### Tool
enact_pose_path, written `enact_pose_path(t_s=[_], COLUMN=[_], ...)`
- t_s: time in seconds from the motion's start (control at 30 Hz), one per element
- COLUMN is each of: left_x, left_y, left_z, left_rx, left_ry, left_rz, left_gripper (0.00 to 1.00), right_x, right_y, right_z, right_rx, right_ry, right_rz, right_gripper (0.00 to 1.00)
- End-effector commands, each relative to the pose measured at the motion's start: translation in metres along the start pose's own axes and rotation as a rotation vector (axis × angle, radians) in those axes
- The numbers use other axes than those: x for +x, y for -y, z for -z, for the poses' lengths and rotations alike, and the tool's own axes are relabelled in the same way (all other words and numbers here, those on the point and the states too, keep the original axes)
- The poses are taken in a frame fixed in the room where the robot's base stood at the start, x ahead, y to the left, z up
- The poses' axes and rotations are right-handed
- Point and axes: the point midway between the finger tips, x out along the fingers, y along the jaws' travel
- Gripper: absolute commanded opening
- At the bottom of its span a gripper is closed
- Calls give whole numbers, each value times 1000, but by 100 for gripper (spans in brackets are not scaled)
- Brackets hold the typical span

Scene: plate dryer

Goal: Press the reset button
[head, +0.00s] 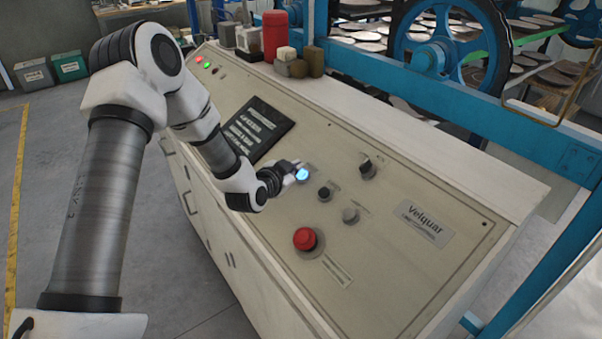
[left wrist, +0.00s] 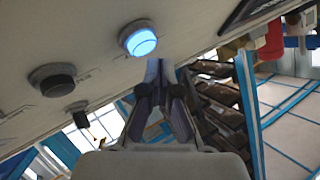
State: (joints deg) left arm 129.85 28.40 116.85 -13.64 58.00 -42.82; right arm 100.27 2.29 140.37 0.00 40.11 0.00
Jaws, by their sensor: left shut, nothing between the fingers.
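The lit blue button (head: 302,174) is on the sloped control panel (head: 400,260), right by the tip of my left gripper. I cannot read a label that names it as the reset button. It also glows in the left wrist view (left wrist: 138,40), above the fingertips. My left gripper (head: 293,170) is shut and empty, with its fingertips close to the blue button; I cannot tell whether they touch it. Its fingers also show in the left wrist view (left wrist: 160,78). My right gripper is not in view.
Black knobs (head: 325,193) and a red mushroom button (head: 305,239) are on the panel near the blue button. A dark display (head: 257,125) lies to the left. Jars and a red cylinder (head: 274,35) stand on the cabinet's back ledge. Blue machine frames stand behind.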

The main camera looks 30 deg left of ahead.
Motion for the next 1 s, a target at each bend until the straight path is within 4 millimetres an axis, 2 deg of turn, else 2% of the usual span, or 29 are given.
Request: enact_pose_path(t_s=[1.0], left_x=[6], left_y=[-5], left_z=[-5], left_rx=[0], left_ry=[0], left_rz=[0], left_gripper=[0], right_x=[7], right_y=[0], right_z=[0], right_rx=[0], right_ry=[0], right_rz=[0], right_gripper=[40])
